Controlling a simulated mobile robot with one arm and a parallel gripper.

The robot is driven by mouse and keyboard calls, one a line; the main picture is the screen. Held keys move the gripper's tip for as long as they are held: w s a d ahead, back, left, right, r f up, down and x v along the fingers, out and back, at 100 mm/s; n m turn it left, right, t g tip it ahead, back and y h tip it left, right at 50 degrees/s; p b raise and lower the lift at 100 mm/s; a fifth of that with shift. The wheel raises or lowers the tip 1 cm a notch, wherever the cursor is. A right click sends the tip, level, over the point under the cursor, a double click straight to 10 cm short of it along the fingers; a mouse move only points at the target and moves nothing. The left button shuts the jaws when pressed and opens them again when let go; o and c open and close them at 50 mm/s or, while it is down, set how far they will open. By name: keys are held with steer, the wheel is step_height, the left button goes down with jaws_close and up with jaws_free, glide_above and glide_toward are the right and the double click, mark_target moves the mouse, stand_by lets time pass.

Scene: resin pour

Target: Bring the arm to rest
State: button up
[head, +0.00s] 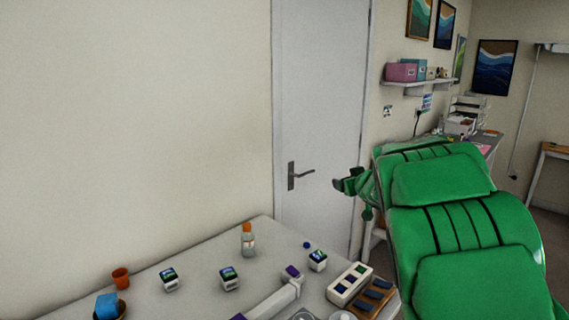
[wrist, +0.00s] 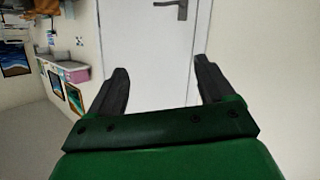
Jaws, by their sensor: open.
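My gripper (wrist: 163,72) is open and empty in the wrist view, its two dark fingers well apart with nothing between them. In the head view my gripper (head: 345,185) is at the end of my large green arm, on its left side, held in the air above and beyond the right part of the work table (head: 207,296). It is in front of the white door (head: 318,110) and touches nothing that I can see. My arm fills the right of the head view and hides what is behind it.
On the table are a bottle (head: 248,242), an orange cup (head: 120,278), a blue block (head: 106,305), small labelled containers (head: 229,279) and a white rack (head: 348,287). A wall shelf (head: 420,84) and a cluttered desk (head: 487,137) are farther back.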

steer(key=s+d+m+g+h, duration=0.25)
steer(key=s+d+m, duration=0.2)
steer(key=s, duration=0.55)
steer(key=s+d+m+g+h, duration=0.1)
steer(key=s+d+m+h, duration=0.2)
steer(key=s+d, duration=0.55)
steer(key=s+a+f+n+g+y, duration=0.1)
steer(key=s+a+f+g, duration=0.2)
steer(key=s, duration=1.1)
steer(key=s+a+f+n+g+y, duration=0.1)
steer(key=s+a+f+g, duration=0.2)
steer(key=s+a, duration=0.6)
steer(key=s+a+f+n+g+y, duration=0.1)
steer(key=s+a+f+g, duration=0.3)
steer(key=s, duration=1.5)
steer(key=shift+s+a+g, duration=0.15)
steer(key=shift+a+g, duration=0.95)
steer(key=shift+g, duration=0.05)
